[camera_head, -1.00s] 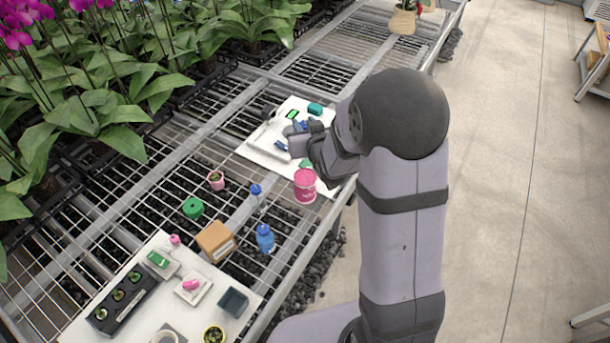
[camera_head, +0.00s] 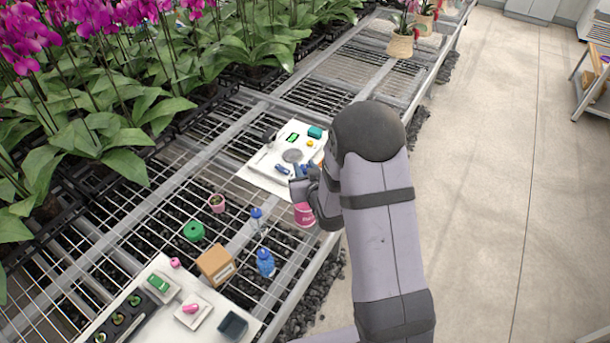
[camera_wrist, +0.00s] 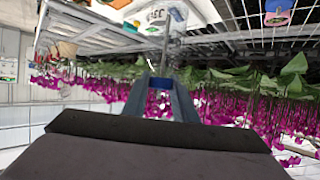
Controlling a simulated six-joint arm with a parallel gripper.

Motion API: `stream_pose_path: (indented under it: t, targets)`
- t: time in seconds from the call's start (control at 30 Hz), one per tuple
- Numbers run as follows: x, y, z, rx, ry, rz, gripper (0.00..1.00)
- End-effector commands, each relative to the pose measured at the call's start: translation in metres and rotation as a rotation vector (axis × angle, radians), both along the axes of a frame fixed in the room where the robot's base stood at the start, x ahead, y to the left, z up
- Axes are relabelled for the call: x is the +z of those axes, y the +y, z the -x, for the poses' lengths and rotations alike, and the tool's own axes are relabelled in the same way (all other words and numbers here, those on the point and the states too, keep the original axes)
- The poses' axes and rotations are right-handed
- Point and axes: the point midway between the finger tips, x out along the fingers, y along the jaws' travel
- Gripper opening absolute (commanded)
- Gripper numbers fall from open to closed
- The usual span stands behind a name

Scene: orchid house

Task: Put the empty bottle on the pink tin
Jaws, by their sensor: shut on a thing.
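The pink tin (camera_head: 304,216) stands at the bench's front edge, partly hidden by my gripper in the head view. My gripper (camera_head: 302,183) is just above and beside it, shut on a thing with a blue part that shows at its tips. In the wrist view my gripper (camera_wrist: 160,92) has a narrow, see-through shape (camera_wrist: 173,38) beyond its fingers; it looks like a clear bottle with a blue cap, taken to be the empty bottle, but most of it is hidden. Another clear-looking bottle with a blue cap (camera_head: 257,221) and a blue-filled bottle (camera_head: 265,263) stand on the bench.
A white board (camera_head: 262,178) with a scale and small items lies behind the tin. A cardboard box (camera_head: 216,265), green round container (camera_head: 193,231) and small pink pot (camera_head: 217,203) stand to the left. Orchids (camera_head: 110,130) fill the back left.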

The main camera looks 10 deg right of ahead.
Motion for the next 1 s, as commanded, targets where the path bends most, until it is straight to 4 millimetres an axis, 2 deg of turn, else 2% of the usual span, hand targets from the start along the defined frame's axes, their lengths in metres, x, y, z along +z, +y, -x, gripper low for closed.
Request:
stream_pose_path:
  t: [0.3, 0.83, 0.87, 0.9, 1.0]
  targets:
    - [-0.029, 0.0, 0.001, 0.0, 0.004, 0.0, 0.0]
    - [-0.037, 0.0, 0.0, 0.0, 0.001, 0.0, 0.0]
    - [-0.035, 0.0, 0.0, 0.0, 0.001, 0.0, 0.32]
    - [-0.035, 0.0, 0.0, 0.0, 0.001, 0.0, 0.42]
    - [-0.035, 0.0, 0.0, 0.0, 0.001, 0.0, 0.44]
